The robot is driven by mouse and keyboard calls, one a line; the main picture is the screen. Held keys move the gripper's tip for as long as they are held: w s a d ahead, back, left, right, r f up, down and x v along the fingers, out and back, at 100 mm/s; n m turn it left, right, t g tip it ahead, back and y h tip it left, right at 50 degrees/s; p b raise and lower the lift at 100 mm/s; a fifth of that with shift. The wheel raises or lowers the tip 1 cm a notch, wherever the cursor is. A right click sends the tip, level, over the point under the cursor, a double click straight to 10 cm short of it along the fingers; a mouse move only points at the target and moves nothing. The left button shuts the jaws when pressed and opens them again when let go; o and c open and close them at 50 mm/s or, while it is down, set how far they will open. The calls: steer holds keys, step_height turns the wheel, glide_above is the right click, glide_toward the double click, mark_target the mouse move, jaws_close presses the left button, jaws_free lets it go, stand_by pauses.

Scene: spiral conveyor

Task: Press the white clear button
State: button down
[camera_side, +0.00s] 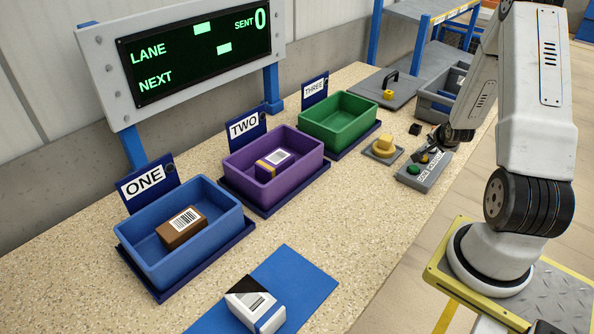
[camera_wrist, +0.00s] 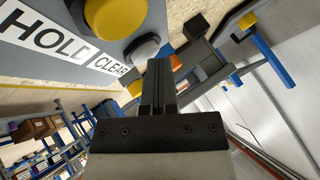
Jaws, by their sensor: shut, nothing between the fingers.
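The white clear button (camera_wrist: 142,48) shows in the wrist view, a round cap above the CLEAR label (camera_wrist: 108,66) on the grey button box. The box (camera_side: 418,179) stands at the right of the table in the side view, where I cannot make out the white button near my gripper. My gripper (camera_wrist: 160,68) is shut and empty, its fingertips right beside the white button. I cannot tell if they touch it. In the side view my gripper (camera_side: 428,156) is over the far end of the box. The yellow hold button (camera_wrist: 115,18) is next to the white one.
A green button (camera_side: 413,169) is at the box's near end. A separate yellow button (camera_side: 383,147) stands to its left. Blue (camera_side: 158,257), purple (camera_side: 238,181) and green (camera_side: 322,135) bins line the table. A white parcel (camera_side: 256,303) lies on the blue mat (camera_side: 302,276).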

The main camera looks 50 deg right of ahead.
steer(key=shift+r, duration=0.7)
steer(key=shift+r, duration=0.1)
steer(key=shift+r, duration=2.4)
steer(key=w+a+r+n+y, duration=0.15)
steer(key=w+a+n, duration=0.35)
steer(key=a, duration=0.5)
steer(key=w+a+r+n+y, duration=0.1)
steer(key=w+a+n+y, duration=0.25)
steer(key=a, duration=0.65)
steer(key=s+a+r+n+g+y, duration=0.1)
steer(key=a+n, duration=0.4)
steer(key=a, duration=0.5)
steer(key=s+a+r+n+g+y, duration=0.1)
steer(key=s+a+n, duration=0.2)
steer(key=a+n, duration=0.3)
steer(key=shift+s+a+g, duration=0.2)
steer(key=shift+a+g, duration=0.2)
steer(key=shift+a, duration=2.4)
